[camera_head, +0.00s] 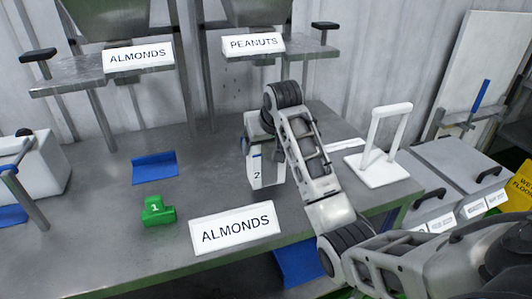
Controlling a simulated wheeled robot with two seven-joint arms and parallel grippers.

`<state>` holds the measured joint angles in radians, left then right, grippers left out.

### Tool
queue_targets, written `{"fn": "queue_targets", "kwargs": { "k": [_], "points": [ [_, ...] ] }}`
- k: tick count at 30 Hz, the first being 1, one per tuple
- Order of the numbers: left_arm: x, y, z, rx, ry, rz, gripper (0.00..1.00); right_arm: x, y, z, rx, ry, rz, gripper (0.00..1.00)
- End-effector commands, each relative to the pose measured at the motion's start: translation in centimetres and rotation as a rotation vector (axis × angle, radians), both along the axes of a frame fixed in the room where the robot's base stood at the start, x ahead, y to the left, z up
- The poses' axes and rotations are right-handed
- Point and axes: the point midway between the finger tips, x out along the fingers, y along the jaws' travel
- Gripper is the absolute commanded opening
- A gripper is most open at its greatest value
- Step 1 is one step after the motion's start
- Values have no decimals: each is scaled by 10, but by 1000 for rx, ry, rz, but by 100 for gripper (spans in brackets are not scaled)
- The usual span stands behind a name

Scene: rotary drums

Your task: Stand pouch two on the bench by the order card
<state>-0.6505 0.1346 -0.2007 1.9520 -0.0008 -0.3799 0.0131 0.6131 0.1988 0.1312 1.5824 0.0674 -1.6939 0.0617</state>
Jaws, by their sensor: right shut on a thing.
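Pouch two (258,175) is a pale pouch marked "2", upright near the middle of the bench (110,245). My right gripper (254,140) is shut on its upper part; the arm hides the pouch's right side. I cannot tell whether its base touches the bench. The order card (235,228), a white sign reading "ALMONDS", stands at the bench's front, just in front of and left of the pouch. My left gripper is not in view.
A green piece marked "1" (158,211) and a blue holder (155,167) are on the bench to the left. A white stand (378,168) is at right. Dispensers labelled "ALMONDS" (138,56) and "PEANUTS" (253,44) stand behind. Grey lidded bins (455,165) are beyond the right edge.

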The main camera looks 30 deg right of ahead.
Motion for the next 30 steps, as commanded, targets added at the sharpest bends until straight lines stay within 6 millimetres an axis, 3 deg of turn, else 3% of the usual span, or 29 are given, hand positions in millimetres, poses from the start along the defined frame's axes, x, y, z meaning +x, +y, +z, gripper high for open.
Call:
{"fn": "queue_targets", "kwargs": {
  "k": [6,18,19,21,30],
  "points": [
    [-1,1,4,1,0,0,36,-1,0,-25,0,-1,0,29],
    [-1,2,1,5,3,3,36,-1,0,-30,0,-2,0,29],
    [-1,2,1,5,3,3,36,-1,1,-32,0,1,0,84],
    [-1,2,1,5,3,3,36,-1,1,-32,0,1,0,100],
    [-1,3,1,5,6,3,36,-1,1,-27,0,0,0,100]
  ]
}}
